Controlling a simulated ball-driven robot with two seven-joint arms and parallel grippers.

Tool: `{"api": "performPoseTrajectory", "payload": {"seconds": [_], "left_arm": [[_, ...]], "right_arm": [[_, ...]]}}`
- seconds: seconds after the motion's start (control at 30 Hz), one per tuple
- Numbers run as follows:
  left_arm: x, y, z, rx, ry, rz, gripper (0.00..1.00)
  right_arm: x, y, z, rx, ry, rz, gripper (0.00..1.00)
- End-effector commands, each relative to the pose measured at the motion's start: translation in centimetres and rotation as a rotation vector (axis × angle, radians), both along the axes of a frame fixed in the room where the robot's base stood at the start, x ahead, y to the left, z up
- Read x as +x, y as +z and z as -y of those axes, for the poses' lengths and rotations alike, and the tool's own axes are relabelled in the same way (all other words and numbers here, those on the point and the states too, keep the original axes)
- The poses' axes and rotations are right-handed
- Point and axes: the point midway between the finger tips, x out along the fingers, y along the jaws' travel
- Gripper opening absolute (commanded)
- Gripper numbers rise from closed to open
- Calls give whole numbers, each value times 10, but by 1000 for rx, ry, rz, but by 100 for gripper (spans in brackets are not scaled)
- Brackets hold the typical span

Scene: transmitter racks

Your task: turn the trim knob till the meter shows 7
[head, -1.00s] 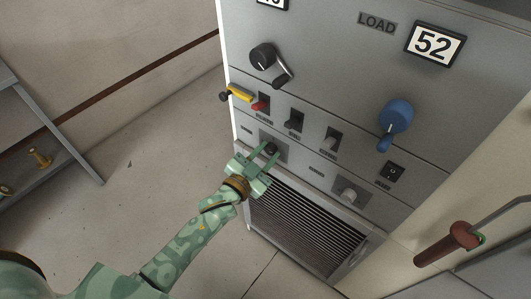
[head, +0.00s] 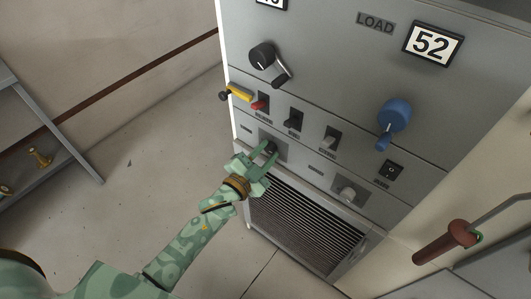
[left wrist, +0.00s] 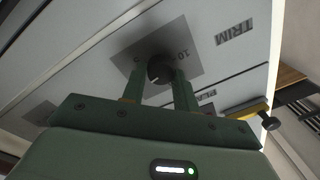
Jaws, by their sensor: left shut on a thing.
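The trim knob (left wrist: 158,70) is a small dark round knob on a grey square plate in the left wrist view, beside a TRIM label (left wrist: 236,28). A "10" mark shows on the plate. My left gripper (left wrist: 160,82) has a finger on each side of the knob and is shut on it. In the head view my left gripper (head: 267,152) is at the lower left of the cabinet front, largely hiding the knob. A meter labelled LOAD (head: 434,43) reads 52. Another display (head: 271,3) is cut off at the top edge, its number unreadable. My right gripper is out of view.
Nearby on the cabinet are a red switch (head: 260,103), dark and grey toggles, a yellow-and-black lever (head: 238,93), a black crank (head: 264,57) and a blue handle (head: 394,116). A vent grille (head: 305,225) lies below. Open floor is at left.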

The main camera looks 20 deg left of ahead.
Motion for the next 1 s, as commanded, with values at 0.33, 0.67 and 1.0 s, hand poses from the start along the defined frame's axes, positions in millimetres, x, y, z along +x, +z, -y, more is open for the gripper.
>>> {"api": "performPoseTrajectory", "payload": {"seconds": [0.33, 0.67, 1.0], "left_arm": [[0, 0, 0, -1, 0, -2, 51], [-33, 0, -10, -2, 0, -5, 51], [-120, -3, -36, -2, 0, -5, 51]], "right_arm": [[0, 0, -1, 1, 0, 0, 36], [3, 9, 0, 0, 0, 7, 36], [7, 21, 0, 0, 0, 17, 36]]}}
